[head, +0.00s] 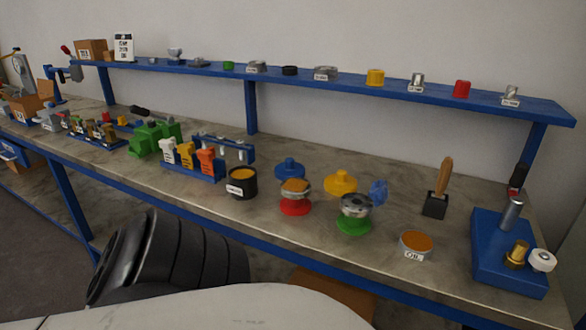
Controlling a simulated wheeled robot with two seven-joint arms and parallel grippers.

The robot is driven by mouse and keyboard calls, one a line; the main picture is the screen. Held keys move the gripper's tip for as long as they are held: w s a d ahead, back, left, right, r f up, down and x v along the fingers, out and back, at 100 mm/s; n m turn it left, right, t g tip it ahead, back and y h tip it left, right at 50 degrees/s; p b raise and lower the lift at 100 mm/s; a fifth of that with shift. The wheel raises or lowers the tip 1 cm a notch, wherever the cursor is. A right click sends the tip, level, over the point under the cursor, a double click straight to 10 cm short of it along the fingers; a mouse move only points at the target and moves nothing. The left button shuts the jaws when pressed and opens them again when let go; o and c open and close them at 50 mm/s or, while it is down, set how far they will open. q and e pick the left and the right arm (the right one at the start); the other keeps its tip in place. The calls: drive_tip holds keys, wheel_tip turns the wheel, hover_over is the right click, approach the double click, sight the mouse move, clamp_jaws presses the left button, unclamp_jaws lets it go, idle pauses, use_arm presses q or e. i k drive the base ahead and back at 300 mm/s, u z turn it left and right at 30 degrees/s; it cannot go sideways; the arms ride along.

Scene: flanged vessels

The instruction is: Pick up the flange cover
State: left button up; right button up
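A blue flanged piece with a raised knob (289,170) and a yellow one of like shape (341,184) lie on the bench; both look like flange covers. In front of them stand a red-based flanged vessel (295,207), brownish on top, and a green-based flanged vessel (354,225) with a grey metal upper flange. Which cover the task means, I cannot tell. Neither gripper shows in the head view.
The grey bench (410,195) has an OIL-labelled tin (415,245), a black labelled pot (242,183), a brush in a black block (438,190), a crumpled blue item (378,192) and a blue fixture (490,255). A blue shelf (400,86) runs behind.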

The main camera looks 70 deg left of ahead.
sight(339, 184)
drive_tip(key=k, duration=0.3)
drive_tip(key=u, duration=1.05)
